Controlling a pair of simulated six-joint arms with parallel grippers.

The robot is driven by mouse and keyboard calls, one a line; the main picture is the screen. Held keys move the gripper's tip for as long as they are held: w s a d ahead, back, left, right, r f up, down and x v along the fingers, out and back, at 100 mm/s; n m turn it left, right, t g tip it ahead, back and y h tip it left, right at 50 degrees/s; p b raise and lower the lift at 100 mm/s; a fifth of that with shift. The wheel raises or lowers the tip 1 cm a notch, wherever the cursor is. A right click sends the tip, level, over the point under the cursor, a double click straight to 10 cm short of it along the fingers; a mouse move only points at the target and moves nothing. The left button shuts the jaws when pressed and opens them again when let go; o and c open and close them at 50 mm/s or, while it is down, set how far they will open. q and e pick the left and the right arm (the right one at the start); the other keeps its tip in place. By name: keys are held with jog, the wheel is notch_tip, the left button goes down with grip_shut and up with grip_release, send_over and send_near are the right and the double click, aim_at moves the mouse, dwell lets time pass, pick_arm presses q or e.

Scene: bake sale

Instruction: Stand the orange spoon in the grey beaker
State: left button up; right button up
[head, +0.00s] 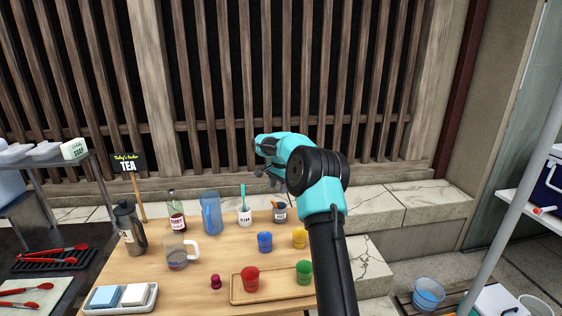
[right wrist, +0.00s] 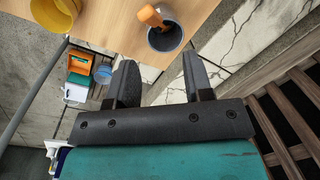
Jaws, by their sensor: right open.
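The grey beaker (head: 280,215) stands near the table's back right edge. It also shows in the right wrist view (right wrist: 164,42). The orange spoon (right wrist: 150,16) is in the beaker, its handle sticking out and leaning over the rim. Its lower end is hidden inside. My right gripper (right wrist: 160,70) is open and empty, its two fingers apart from the beaker and spoon. In the head view it hovers above the beaker, partly hidden by my arm. My left gripper is not in view.
A white cup (head: 245,219) with a teal spoon stands left of the beaker. Blue (head: 265,242) and yellow (head: 299,238) cups are in front. A wooden tray (head: 240,294) holds red and green cups. A blue pitcher (head: 211,212), bottle and glass mug stand farther left.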

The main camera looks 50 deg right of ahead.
notch_tip(320, 180, up, 12)
jog(key=s, duration=0.1)
jog(key=shift+s+d+r, duration=0.15)
jog(key=shift+d+r, duration=0.05)
jog(key=shift+r, duration=0.05)
dwell(0.4)
